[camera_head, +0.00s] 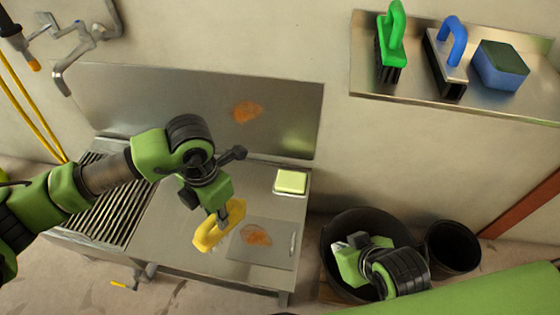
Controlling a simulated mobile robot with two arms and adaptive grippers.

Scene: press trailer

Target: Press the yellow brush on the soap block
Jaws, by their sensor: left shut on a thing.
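The yellow brush (207,234) is held by its handle in my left gripper (222,213), which is shut on it. The brush hangs over the metal counter, at the left edge of a square panel with an orange-brown stain. The pale yellow-green soap block (291,181) lies in a small metal tray near the counter's back right corner, apart from the brush and up to its right. My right gripper (347,243) is over the large black bin; whether it is open or shut is not clear.
A wall shelf (365,82) holds a green brush (391,40), a blue-handled brush (449,52) and a blue sponge (500,65). The metal backsplash (200,105) has another stain. A tap (75,40) is at upper left. Black bins (452,248) stand right of the counter (165,215).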

